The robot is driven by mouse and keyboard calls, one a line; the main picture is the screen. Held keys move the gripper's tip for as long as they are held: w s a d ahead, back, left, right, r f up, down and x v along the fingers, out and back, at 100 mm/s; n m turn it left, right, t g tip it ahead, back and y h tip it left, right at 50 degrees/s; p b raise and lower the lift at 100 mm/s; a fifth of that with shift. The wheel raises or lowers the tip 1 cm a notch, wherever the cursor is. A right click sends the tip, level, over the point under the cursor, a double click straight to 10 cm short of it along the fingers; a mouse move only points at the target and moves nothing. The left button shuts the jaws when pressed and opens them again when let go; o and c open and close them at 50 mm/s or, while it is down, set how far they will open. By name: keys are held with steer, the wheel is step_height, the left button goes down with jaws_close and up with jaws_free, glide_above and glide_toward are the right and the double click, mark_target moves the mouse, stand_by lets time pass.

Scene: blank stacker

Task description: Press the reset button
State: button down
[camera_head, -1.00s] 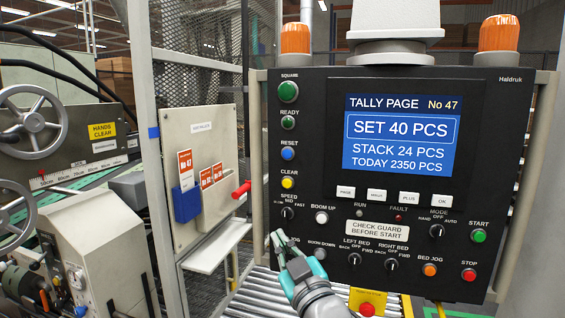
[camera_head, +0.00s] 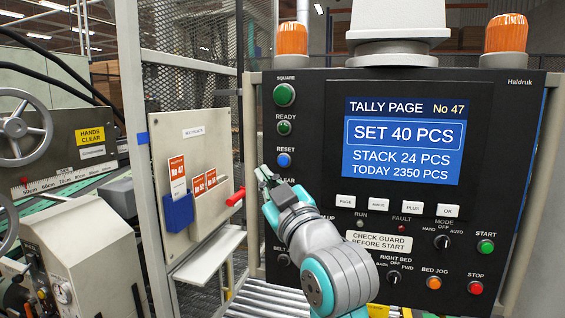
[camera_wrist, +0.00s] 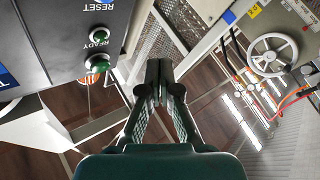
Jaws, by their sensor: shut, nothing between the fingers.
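The reset button (camera_head: 283,160) is a round blue button under the label RESET, on the left side of the black control panel (camera_head: 400,84). My gripper (camera_head: 264,175) is shut and empty. In the head view its tip is just below and left of the blue button, over the place of the CLEAR button, which it hides. I cannot tell whether it touches the panel. In the wrist view, my shut fingers (camera_wrist: 158,85) point past the panel's edge. The RESET label (camera_wrist: 99,7) shows upside down there, but the blue button itself is out of that view.
The green READY button (camera_head: 284,128) and green SQUARE button (camera_head: 284,95) are above the blue one. A red handle (camera_head: 236,196) sticks out from the beige board (camera_head: 190,133) left of the panel. My forearm covers the panel's lower left controls.

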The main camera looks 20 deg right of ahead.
steer(key=shift+w+d, duration=0.1)
steer(key=shift+w+d, duration=0.85)
steer(key=shift+w, duration=0.3)
steer(key=shift+w+d, duration=0.8)
steer(key=shift+w, duration=0.35)
steer(key=shift+w+d, duration=0.85)
steer(key=shift+w, duration=0.3)
steer(key=shift+w+d, duration=0.5)
steer(key=shift+w, duration=0.15)
steer(key=shift+s+a, duration=0.5)
steer(key=shift+s, duration=0.15)
steer(key=s+a, duration=0.1)
steer(key=s, duration=0.1)
steer(key=s+a, duration=0.2)
stand_by(0.6)
stand_by(0.6)
